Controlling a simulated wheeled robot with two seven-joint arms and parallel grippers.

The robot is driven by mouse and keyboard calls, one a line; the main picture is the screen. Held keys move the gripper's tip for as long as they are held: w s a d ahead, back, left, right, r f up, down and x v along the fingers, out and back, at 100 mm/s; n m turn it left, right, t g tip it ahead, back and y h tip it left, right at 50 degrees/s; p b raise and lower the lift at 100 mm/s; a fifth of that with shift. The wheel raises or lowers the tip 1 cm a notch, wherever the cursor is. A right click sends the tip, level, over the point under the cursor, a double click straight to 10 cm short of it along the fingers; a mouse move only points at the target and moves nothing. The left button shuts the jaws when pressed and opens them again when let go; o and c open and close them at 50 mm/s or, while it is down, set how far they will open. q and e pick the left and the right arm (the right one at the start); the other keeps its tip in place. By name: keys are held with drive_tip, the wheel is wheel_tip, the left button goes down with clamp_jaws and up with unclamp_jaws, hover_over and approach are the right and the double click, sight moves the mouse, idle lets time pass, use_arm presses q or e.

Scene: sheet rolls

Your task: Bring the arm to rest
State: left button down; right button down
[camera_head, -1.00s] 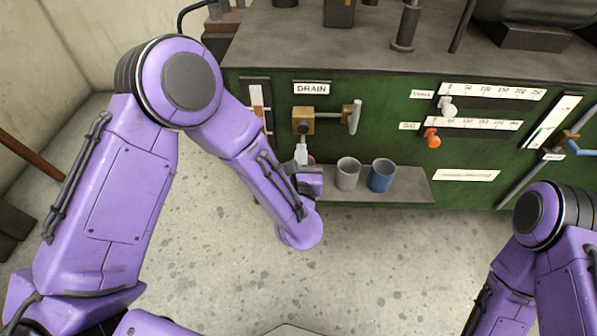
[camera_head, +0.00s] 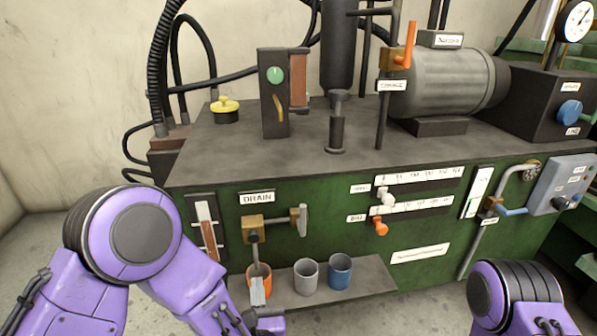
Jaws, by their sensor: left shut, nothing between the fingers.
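My left arm comes in from the left, bent at a purple elbow, with its forearm running down to the bottom edge. My left gripper (camera_head: 258,291) shows its pale fingers close together, shut and empty. They overlap the front of an orange cup (camera_head: 265,272) in the picture; whether they touch it I cannot tell. The orange cup stands below the brass drain tap (camera_head: 254,229). Part of the gripper body is cut off or hidden by the forearm. My right arm shows only its purple elbow at the lower right; its gripper is out of view.
A grey cup (camera_head: 306,276) and a blue cup (camera_head: 340,272) stand on the shelf (camera_head: 372,278) of the green machine (camera_head: 330,222). The machine top carries a motor (camera_head: 448,84), a box with a green button (camera_head: 273,95) and a yellow knob (camera_head: 226,106).

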use_arm(q)
drive_tip(key=s+a+f+m+g+h, duration=0.25)
drive_tip(key=f+m, duration=0.55)
drive_tip(key=m, duration=0.4)
drive_tip(key=s+a+f+m+g+h, duration=0.15)
drive_tip(key=s+f+m+g, duration=0.4)
drive_tip(key=m, duration=0.75)
drive_tip(key=s+a+f+m+g+y, duration=0.2)
drive_tip(key=s+a+f+m+g, duration=0.1)
drive_tip(key=s+a+f, duration=0.5)
drive_tip(key=s+a+f+m+g+y, duration=0.1)
drive_tip(key=s+a+f+m+g, duration=0.25)
drive_tip(key=s+a, duration=0.45)
wheel_tip(320, 180, up, 20)
drive_tip(key=s+d+p, duration=0.2)
drive_tip(key=p, duration=1.9)
drive_tip(key=shift+f, duration=0.15)
drive_tip(key=shift+d, duration=0.1)
